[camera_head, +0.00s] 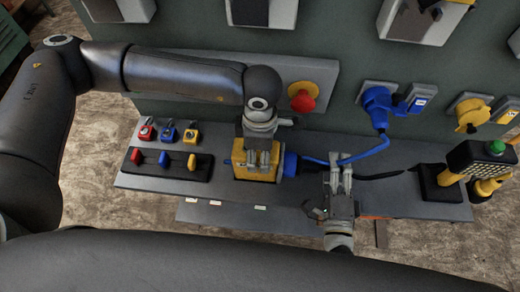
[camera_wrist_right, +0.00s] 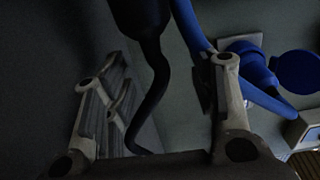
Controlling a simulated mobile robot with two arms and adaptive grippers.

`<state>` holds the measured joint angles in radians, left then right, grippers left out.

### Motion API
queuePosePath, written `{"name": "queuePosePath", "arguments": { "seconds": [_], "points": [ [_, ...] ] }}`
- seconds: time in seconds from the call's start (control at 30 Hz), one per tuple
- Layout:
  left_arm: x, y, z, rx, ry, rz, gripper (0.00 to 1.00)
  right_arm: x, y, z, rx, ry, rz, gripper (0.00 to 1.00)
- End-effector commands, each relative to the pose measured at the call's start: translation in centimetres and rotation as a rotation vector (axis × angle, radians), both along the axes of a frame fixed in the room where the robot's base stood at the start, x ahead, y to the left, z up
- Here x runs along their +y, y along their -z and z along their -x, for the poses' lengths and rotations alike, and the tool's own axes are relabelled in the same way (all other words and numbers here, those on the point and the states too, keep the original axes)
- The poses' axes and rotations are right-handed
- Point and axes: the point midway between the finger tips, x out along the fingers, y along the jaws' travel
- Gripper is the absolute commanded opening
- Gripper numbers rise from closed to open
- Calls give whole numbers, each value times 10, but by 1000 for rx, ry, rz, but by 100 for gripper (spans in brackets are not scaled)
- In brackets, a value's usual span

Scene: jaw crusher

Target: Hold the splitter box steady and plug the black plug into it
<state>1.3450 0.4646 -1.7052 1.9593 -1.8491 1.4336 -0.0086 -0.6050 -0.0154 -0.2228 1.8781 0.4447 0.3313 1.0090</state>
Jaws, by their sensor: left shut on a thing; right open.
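The yellow splitter box (camera_head: 254,174) stands on the grey shelf in the head view. My left gripper (camera_head: 262,160) is shut on it from above. A blue connector (camera_head: 289,164) is at the box's right side, with a blue cable leading from it. My right gripper (camera_head: 340,178) is open over the shelf, right of the box. In the right wrist view the black plug (camera_wrist_right: 142,14) shows at the top edge, partly cut off. Its black cable (camera_wrist_right: 153,92) runs down between the open fingers (camera_wrist_right: 165,85). In the head view the plug is hard to make out beside my right gripper.
The blue cable (camera_head: 362,154) runs to a blue wall plug (camera_head: 377,104), close to my right gripper. A black cable (camera_head: 385,175) runs right along the shelf (camera_head: 305,197). Left are a black switch panel (camera_head: 165,175) and small padlocks (camera_head: 168,132). A keypad stand (camera_head: 440,185) is at right.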

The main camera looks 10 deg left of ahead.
Motion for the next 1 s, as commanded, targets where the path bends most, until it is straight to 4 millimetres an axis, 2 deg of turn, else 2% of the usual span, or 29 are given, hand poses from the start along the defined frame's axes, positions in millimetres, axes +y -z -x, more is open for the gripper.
{"name": "queuePosePath", "arguments": {
  "seconds": [0.6,0.97,1.0],
  "points": [
    [0,-1,0,-1,0,1,12,-37,0,-1,0,-1,2,52],
    [0,-1,0,-1,0,1,12,-42,0,-1,0,-1,0,52],
    [0,-1,0,-1,0,1,58,-41,0,-1,0,-1,0,52]
  ]
}}
